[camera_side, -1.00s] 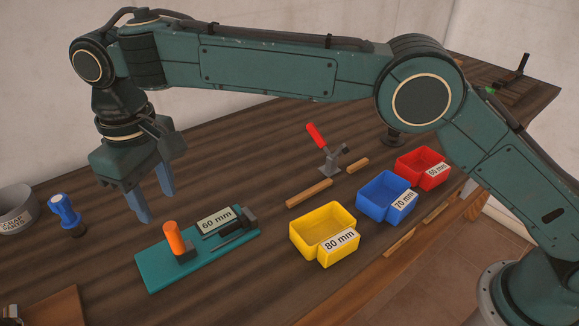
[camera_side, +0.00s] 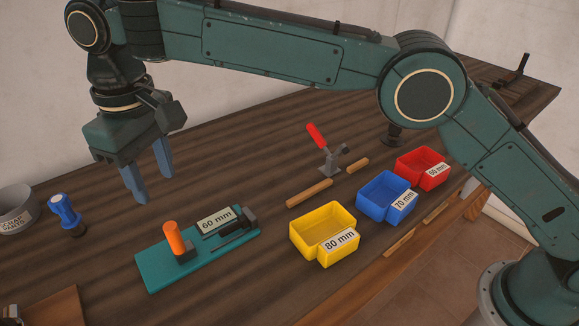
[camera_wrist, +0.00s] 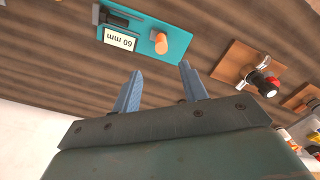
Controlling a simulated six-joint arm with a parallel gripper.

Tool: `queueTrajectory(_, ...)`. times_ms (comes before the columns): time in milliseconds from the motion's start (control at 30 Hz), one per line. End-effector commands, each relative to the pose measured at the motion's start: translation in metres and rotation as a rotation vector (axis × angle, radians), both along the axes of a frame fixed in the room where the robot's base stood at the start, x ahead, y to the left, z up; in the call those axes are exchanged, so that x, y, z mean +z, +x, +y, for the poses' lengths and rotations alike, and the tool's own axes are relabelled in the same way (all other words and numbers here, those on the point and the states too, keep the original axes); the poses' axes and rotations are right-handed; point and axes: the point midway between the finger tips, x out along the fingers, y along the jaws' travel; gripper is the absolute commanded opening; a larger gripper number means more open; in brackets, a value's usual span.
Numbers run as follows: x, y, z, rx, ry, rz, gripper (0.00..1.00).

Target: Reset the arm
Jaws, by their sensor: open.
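My gripper (camera_side: 148,182) hangs above the left part of the wooden bench, pointing down. Its two blue fingers are apart and nothing is between them. In the wrist view the fingers (camera_wrist: 160,90) show spread, with bare bench beyond them. The gripper is clear above and behind the teal plate (camera_side: 160,275). The plate carries an upright orange cylinder (camera_side: 174,238), a "60 mm" label (camera_side: 216,221) and a dark gauge-like tool. The plate also shows at the top of the wrist view (camera_wrist: 182,45).
Yellow (camera_side: 310,245), blue (camera_side: 375,200) and red (camera_side: 415,170) bins stand on the right. A scrap bowl (camera_side: 18,212) and a blue-topped tool (camera_side: 66,213) are at left.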

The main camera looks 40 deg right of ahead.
Motion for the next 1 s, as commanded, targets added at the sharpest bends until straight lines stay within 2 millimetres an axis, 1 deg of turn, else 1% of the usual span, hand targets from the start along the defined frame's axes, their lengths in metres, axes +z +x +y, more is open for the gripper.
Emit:
queueTrajectory(167, 0.021, 0.005, -0.025, -0.029, 0.016, -0.019, 0.43)
queueTrajectory(267, 0.036, 0.007, -0.047, -0.053, 0.027, -0.033, 0.43)
queueTrajectory(400, 0.058, 0.007, -0.081, -0.090, 0.046, -0.059, 0.43)
queueTrajectory(533, 0.076, 0.003, -0.115, -0.125, 0.061, -0.083, 0.43)
queueTrajectory(767, 0.101, -0.013, -0.173, -0.186, 0.085, -0.128, 0.43)
queueTrajectory(1000, 0.117, -0.041, -0.231, -0.251, 0.106, -0.178, 0.43)
